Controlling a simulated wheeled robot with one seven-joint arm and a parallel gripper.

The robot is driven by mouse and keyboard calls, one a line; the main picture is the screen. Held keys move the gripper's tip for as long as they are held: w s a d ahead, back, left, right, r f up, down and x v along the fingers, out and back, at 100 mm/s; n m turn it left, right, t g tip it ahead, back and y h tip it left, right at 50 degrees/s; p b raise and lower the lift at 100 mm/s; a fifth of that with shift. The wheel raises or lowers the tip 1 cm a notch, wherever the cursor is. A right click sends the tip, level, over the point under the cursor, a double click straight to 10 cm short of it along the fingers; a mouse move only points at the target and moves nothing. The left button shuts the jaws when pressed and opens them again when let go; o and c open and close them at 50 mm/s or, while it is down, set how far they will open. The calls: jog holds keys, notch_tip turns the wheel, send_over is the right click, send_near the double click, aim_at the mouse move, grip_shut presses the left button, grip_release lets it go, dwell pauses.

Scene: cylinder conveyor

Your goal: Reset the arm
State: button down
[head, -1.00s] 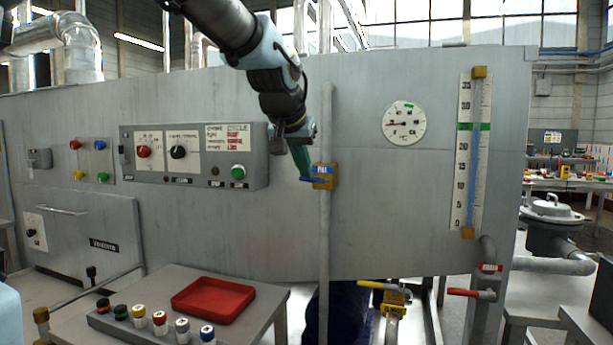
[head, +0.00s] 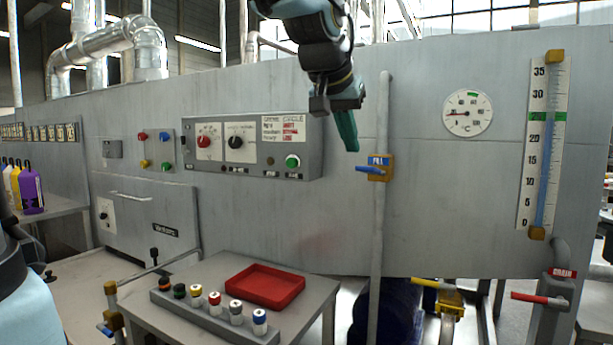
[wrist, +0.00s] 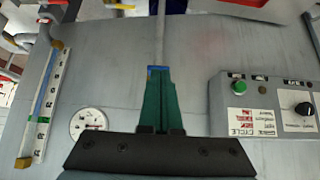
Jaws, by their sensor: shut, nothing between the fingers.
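My gripper (head: 347,131) hangs from my arm at the upper middle of the head view, in front of the grey panel (head: 330,225). Its green fingers are shut with nothing between them and point down. They are left of and a little above the blue-handled FILL valve (head: 379,166), apart from it in the head view. In the wrist view the shut green fingers (wrist: 160,80) cover most of the FILL valve, with a bit of blue showing at their tips.
A control box (head: 250,147) with knobs and a green button is left of my gripper. A red tray (head: 265,287) and a rack of several capped cylinders (head: 212,312) stand on a low table. A dial (head: 468,114) and a level gauge (head: 543,145) are at right.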

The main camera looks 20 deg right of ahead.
jog(key=w+a+f+n+g+y+p, duration=0.1)
jog(key=w+a+f+n+y, duration=0.1)
jog(key=a+f, duration=0.65)
jog(key=w+a+f+n+g+y+p, duration=0.1)
jog(key=w+a+f+n+y, duration=0.15)
jog(key=a+f, duration=0.65)
jog(key=s+a+f+n+g, duration=0.2)
jog(key=s+a+f, duration=0.6)
jog(key=a+f, duration=0.4)
jog(key=shift+a+f+n+y+p, duration=0.2)
jog(key=shift+f+n+y+p, duration=0.1)
jog(key=shift+f+n+y, duration=0.15)
jog(key=shift+d, duration=0.1)
